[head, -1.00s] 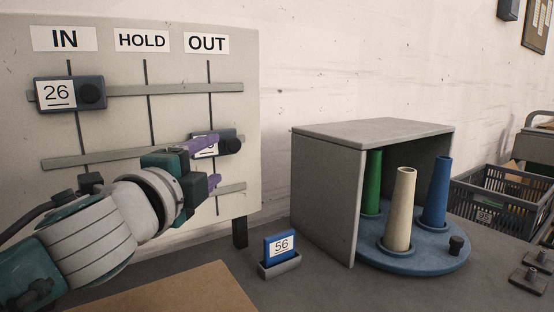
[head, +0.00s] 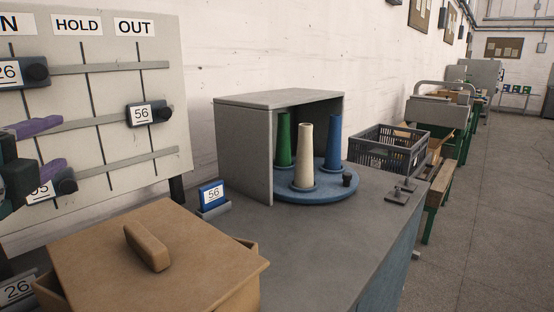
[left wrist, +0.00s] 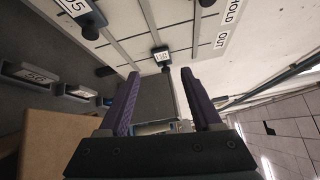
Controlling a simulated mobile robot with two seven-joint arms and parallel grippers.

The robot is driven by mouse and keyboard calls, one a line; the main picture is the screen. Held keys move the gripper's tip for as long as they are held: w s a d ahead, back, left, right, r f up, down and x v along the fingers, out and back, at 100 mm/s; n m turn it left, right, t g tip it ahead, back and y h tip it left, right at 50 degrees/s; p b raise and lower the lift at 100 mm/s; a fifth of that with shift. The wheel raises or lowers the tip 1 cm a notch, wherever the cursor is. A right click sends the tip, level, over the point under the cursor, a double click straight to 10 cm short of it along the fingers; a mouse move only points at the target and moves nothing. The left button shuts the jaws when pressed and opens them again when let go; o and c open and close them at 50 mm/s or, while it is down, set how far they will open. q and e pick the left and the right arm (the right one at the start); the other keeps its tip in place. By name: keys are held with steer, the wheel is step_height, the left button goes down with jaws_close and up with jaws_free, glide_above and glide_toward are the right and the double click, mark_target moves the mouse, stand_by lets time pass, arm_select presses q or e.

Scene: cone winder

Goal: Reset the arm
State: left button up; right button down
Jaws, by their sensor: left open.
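My left gripper (head: 62,143) is open and empty at the left edge of the head view, in front of the board. Its two purple fingers also show in the left wrist view (left wrist: 160,85), with nothing between them. The pale board (head: 150,75) has IN, HOLD and OUT columns. A slider block marked 56 (head: 150,113) sits on the middle rail in the OUT column, apart from my fingers. A slider marked 26 (head: 20,73) is on the top rail at IN. A bottom-rail slider (head: 55,188), its number ending in 5, is partly hidden by my gripper. My right gripper is not in view.
A brown lidded box (head: 200,245) stands in front of the board. A blue 56 card (head: 212,192) stands in a holder. A grey hood (head: 245,150) covers a blue turntable (head: 335,192) with green, cream and blue cones. A crate (head: 385,150) stands beyond. The grey tabletop's right part is mostly clear.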

arm_select(q)
steer(key=s+f+n+g+y, duration=0.2)
steer(key=s+f+n+g, duration=0.5)
steer(key=s+f+n, duration=0.5)
steer(key=s+d+f+g+h, duration=0.1)
steer(key=s+d+f+g, duration=0.15)
steer(key=s, duration=0.75)
steer(key=s+d+f+g+h, duration=0.15)
steer(key=s+g, duration=0.25)
steer(key=s, duration=0.5)
steer(key=d+f+n+h, duration=0.2)
steer(key=d+n+h, duration=0.15)
steer(key=d, duration=0.45)
step_height(320, 180, up, 45)
steer(key=p, duration=4.5)
steer(key=shift+s+d+y, duration=0.15)
steer(key=shift+d+y, duration=0.2)
steer(key=shift+y, duration=0.05)
steer(key=shift+r+n+g, duration=0.1)
steer(key=shift+n+g, duration=0.15)
